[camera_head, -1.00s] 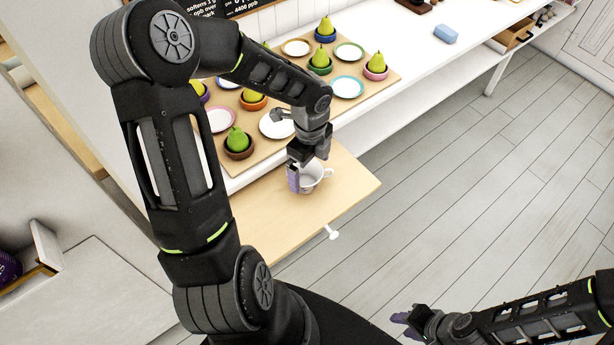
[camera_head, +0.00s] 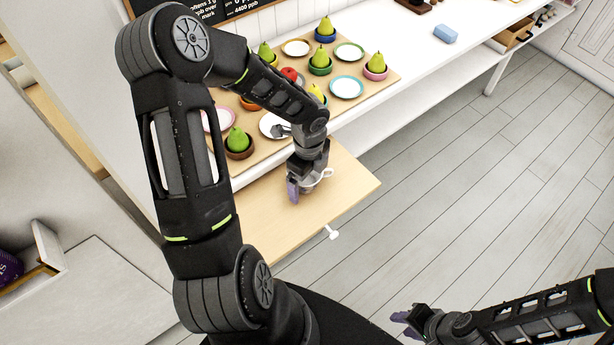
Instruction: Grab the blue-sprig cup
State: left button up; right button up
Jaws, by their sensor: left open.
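A white cup (camera_head: 311,183) stands on the light wooden pull-out board (camera_head: 345,205) below the counter. Its handle points to the right; any blue sprig on it is too small to make out. My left gripper (camera_head: 295,188) is open and down at the cup, with a purple finger at the cup's left side. The gripper hides much of the cup, and I cannot tell whether the fingers touch it. My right gripper (camera_head: 408,322) is low at the right, away from the board; its jaw opening is unclear.
A wooden board on the white counter holds green pears in coloured bowls, a red fruit (camera_head: 289,74) and several plates, one of them blue-rimmed (camera_head: 346,87). A blue block (camera_head: 445,34) lies farther right. A white knob (camera_head: 332,232) sticks out from the pull-out board. The floor right of it is clear.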

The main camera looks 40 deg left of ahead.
dwell(0.3)
pick_arm(q)
jog(key=c, duration=1.5)
jog(key=shift+o, duration=0.2)
jog(key=shift+r, duration=0.1)
notch_tip(320, 180, up, 10)
